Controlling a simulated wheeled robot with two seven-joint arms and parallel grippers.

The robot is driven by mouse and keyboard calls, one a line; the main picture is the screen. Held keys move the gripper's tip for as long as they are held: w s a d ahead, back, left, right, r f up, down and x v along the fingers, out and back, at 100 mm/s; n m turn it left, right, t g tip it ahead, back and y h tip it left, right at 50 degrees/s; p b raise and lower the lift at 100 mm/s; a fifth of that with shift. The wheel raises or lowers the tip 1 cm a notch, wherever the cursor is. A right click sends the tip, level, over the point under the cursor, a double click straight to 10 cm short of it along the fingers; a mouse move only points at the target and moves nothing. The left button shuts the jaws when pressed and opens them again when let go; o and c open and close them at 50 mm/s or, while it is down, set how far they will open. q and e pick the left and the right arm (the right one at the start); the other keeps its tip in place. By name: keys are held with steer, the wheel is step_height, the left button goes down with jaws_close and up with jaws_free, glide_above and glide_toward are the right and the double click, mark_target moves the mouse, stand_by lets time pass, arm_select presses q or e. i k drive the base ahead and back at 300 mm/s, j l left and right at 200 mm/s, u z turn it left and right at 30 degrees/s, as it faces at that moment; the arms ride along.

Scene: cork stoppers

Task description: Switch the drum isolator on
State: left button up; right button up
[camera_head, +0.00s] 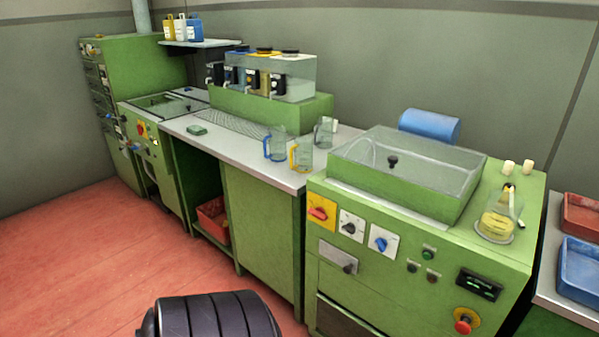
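A red rotary handle on a yellow plate (320,213) is on the front of the green machine (470,245) at the right; the handle lies tilted. A similar red and yellow switch (141,129) is on the front of the green machine at the far left. Any labels are too small to read, so I cannot tell which is the drum isolator or which way is on. Neither of my grippers is in view.
Beside the right yellow plate are a black knob (350,227) and a blue knob (382,242). A red button on a yellow base (464,322) is lower right. Several jugs stand on the counter (235,160). A yellow-filled flask (497,222) stands on the machine's top. The red floor at left is clear.

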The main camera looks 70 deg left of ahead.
mark_target(319, 212)
steer(key=u, duration=1.9)
